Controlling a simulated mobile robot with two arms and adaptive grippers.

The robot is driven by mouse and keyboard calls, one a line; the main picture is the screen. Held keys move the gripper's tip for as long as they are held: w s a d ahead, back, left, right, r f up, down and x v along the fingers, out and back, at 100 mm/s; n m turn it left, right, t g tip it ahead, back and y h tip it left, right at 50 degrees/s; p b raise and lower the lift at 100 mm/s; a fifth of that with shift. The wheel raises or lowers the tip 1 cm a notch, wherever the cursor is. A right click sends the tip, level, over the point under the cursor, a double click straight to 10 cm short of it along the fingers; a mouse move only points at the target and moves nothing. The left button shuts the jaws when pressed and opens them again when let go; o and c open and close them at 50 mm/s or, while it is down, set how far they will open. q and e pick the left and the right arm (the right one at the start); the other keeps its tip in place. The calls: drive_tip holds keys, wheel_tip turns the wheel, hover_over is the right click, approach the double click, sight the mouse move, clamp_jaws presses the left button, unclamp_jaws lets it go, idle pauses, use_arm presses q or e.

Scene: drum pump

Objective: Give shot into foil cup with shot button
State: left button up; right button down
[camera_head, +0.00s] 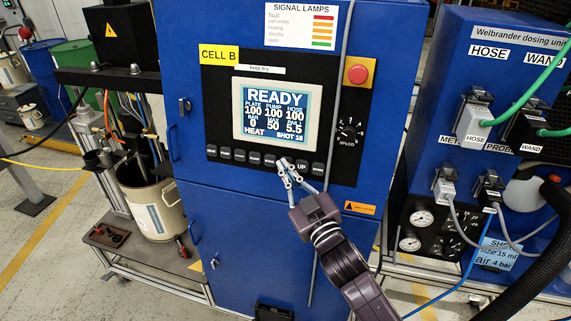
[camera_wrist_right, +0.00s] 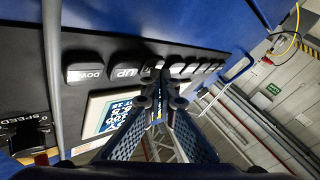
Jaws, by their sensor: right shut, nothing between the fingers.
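A row of dark push buttons (camera_head: 240,155) runs below the lit screen (camera_head: 277,113) on the blue cabinet's black panel. The screen reads READY. One button is marked UP (camera_head: 301,166); in the right wrist view the UP button (camera_wrist_right: 126,72) and DOWN button (camera_wrist_right: 84,73) show. I cannot read which button is for the shot. My right gripper (camera_head: 284,168) is shut and empty, its tips at the button just left of UP; contact is unclear. In the right wrist view its fingers (camera_wrist_right: 158,88) cover part of the row. I cannot make out a foil cup. My left gripper is not in view.
A red stop button (camera_head: 357,74) and a speed knob (camera_head: 348,130) sit right of the screen. A blue dosing unit (camera_head: 480,75) with plugs and hoses stands at the right. A pale drum (camera_head: 157,212) stands at the left. A thin rod runs down the panel beside the buttons.

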idle(0.4)
drive_tip(key=shift+s+a+r+p, duration=0.1)
drive_tip(key=shift+s+a+p, duration=0.1)
drive_tip(key=shift+s, duration=0.2)
drive_tip(key=shift+s+a+r+p, duration=0.1)
drive_tip(key=shift+s+p, duration=0.05)
drive_tip(key=shift+s, duration=0.25)
drive_tip(key=shift+s+a+r+p, duration=0.15)
drive_tip(key=shift+s+a+p, duration=0.15)
drive_tip(key=shift+s, duration=0.5)
drive_tip(key=shift+s+a+r+p, duration=0.1)
drive_tip(key=shift+s+a+p, duration=0.15)
drive_tip(key=shift+s, duration=0.5)
drive_tip(key=shift+s+a+r+p, duration=0.2)
drive_tip(key=shift+s+p, duration=0.1)
drive_tip(key=shift+s, duration=0.5)
drive_tip(key=shift+f, duration=0.1)
